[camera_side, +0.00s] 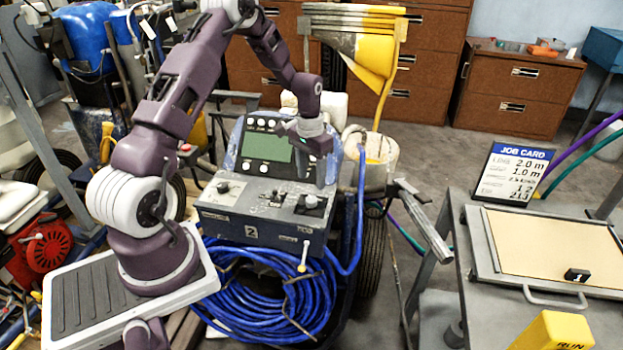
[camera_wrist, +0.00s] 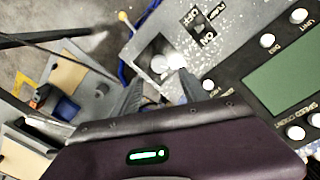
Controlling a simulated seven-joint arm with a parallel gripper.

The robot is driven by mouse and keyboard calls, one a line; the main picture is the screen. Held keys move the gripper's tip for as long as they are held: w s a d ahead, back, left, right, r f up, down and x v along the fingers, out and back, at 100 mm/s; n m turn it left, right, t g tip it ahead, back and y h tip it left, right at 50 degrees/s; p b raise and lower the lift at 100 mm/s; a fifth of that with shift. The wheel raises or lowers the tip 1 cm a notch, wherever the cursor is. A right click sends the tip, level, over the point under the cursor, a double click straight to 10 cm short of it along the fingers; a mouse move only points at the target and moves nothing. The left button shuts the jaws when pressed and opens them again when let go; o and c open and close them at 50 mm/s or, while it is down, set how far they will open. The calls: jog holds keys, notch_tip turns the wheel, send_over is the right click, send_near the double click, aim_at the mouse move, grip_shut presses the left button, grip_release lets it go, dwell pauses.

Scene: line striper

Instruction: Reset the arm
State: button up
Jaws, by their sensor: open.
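My gripper (camera_side: 318,155) hangs in front of the right part of the striper's control panel (camera_side: 232,163), close to the green screen (camera_side: 262,146). In the wrist view, my gripper (camera_wrist: 158,92) has its fingers apart, with nothing seen held between them. Beyond the fingertips is a pale knob (camera_wrist: 165,62) in a dark recess of the grey console. The pump switch (camera_wrist: 203,33), marked OFF and ON, is above it. The screen (camera_wrist: 285,85) is at the right with white buttons around it. I cannot tell whether the fingers touch the console.
A coiled blue hose (camera_side: 265,300) hangs below the grey console box (camera_side: 265,215). A job card (camera_side: 513,172) stands by the metal cart at right, which bears a tan board (camera_side: 560,240) and a yellow block (camera_side: 553,332). Brown cabinets (camera_side: 515,88) stand behind.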

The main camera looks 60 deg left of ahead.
jog(key=s+d+r+m+t+y, duration=0.1)
jog(key=s+d+r, duration=0.2)
jog(key=d+r, duration=0.5)
jog(key=s+d+r+t, duration=0.1)
jog(key=s+d+r, duration=0.15)
jog(key=r, duration=0.95)
jog(key=s+d+r+t, duration=0.1)
jog(key=s+d+r, duration=0.2)
jog(key=s, duration=0.6)
jog(key=s+d+r+m+t, duration=0.1)
jog(key=s+d+r+t, duration=0.1)
jog(key=s+d, duration=0.6)
jog(key=shift+s+d+r+m+t+h, duration=0.3)
jog(key=shift+s+r, duration=0.55)
jog(key=shift+s, duration=0.3)
